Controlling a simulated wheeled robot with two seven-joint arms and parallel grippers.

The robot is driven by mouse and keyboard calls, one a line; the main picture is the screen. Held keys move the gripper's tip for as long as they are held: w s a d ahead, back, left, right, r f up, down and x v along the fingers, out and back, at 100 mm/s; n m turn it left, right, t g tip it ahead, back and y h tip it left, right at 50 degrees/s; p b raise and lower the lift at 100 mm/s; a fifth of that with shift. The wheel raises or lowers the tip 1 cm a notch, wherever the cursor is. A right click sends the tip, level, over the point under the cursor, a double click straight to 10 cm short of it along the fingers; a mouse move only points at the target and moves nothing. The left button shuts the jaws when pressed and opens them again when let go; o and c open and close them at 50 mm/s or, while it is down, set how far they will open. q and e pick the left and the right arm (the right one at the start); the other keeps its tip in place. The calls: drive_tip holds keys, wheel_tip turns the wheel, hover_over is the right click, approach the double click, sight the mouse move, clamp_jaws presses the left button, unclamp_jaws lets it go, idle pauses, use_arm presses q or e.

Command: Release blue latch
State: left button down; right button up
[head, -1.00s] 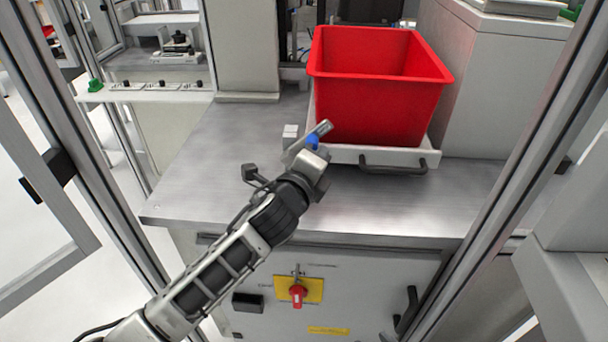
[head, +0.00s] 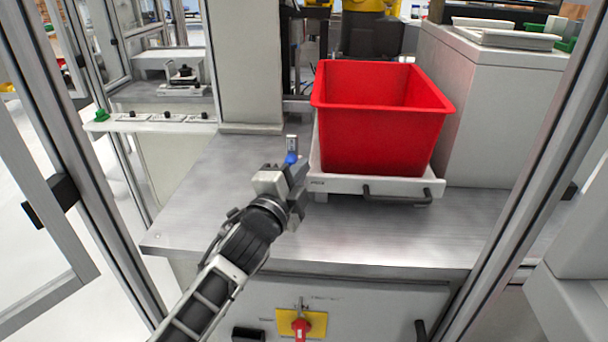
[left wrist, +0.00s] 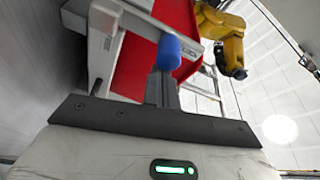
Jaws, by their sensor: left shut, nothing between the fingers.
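The blue latch (head: 291,158) is a small blue piece with a short grey block beyond it, left of the red bin. In the left wrist view the latch (left wrist: 170,53) is a rounded blue knob just past the fingertips. My left gripper (head: 285,174) is shut and empty, its tips close against the near side of the latch. The shut fingers also show in the left wrist view (left wrist: 162,88). I cannot tell whether they touch the knob. The gripper hides part of the latch's base. My right gripper is not in view.
The red bin (head: 380,135) sits on a white tray (head: 345,185) with a black handle (head: 395,197). A metal tabletop (head: 190,220) is clear to the left and front. Frame posts stand on both sides, and a yellow robot arm (head: 367,8) is behind the bin.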

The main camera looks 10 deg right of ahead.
use_arm(q)
drive_tip(key=shift+a+n, duration=0.2)
drive_tip(key=shift+n, duration=0.1)
idle(0.4)
